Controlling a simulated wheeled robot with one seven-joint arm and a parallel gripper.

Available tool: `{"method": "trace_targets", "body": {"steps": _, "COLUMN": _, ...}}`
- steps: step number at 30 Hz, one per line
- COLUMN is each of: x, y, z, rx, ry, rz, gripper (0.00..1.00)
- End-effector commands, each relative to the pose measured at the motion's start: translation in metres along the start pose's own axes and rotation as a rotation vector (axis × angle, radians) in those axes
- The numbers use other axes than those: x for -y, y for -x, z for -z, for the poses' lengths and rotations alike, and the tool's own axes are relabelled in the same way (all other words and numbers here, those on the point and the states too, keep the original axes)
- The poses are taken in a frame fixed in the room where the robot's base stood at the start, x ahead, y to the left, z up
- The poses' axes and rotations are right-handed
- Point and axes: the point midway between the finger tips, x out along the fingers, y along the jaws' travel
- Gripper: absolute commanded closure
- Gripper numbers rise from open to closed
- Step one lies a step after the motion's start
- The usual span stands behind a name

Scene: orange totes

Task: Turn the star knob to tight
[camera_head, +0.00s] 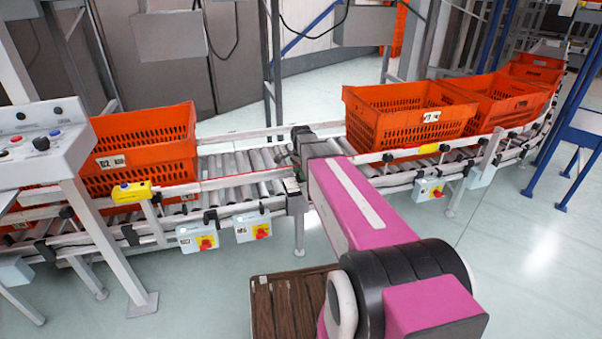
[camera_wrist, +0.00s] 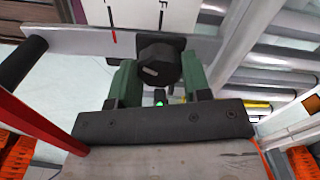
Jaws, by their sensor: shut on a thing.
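The star knob (camera_wrist: 152,68) is black and sits at the top middle of the wrist view, with a small light mark on its face. My gripper (camera_wrist: 158,76) has two green fingers, one on each side of the knob, and is shut on it. Behind the knob is a white plate (camera_wrist: 135,14) with a red line at left and a black line with a letter near the knob. I cannot read which mark the knob points to. In the head view my pink arm reaches to the conveyor edge, and the knob cannot be made out there.
A roller conveyor (camera_head: 240,187) runs across the head view. Orange totes stand on it at left (camera_head: 150,130) and at right (camera_head: 405,115). Switch boxes with red knobs (camera_head: 198,240) hang on its front rail. A control panel (camera_head: 40,143) stands at far left.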

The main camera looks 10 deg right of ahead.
Motion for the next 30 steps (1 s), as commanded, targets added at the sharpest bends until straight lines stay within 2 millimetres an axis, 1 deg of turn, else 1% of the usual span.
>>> {"method": "trace_targets", "body": {"steps": 6, "x": -0.0001, "y": 0.0003, "z": 0.0000, "rx": 0.000, "ry": -0.035, "rz": 0.000, "gripper": 0.80}}
{"method": "trace_targets", "body": {"steps": 18, "x": 0.0000, "y": 0.0003, "z": 0.0000, "rx": 0.000, "ry": -0.040, "rz": 0.001, "gripper": 0.80}}
{"method": "trace_targets", "body": {"steps": 19, "x": 0.0000, "y": 0.0003, "z": 0.0000, "rx": 0.000, "ry": -0.040, "rz": 0.001, "gripper": 0.46}}
{"method": "trace_targets", "body": {"steps": 20, "x": 0.0000, "y": 0.0003, "z": 0.0000, "rx": 0.000, "ry": -0.040, "rz": 0.001, "gripper": 0.36}}
{"method": "trace_targets", "body": {"steps": 21, "x": 0.0000, "y": 0.0003, "z": 0.0000, "rx": 0.000, "ry": -0.040, "rz": 0.001, "gripper": 0.30}}
{"method": "trace_targets", "body": {"steps": 30, "x": -0.0001, "y": 0.0013, "z": 0.0000, "rx": 0.000, "ry": -0.038, "rz": 0.000, "gripper": 0.30}}
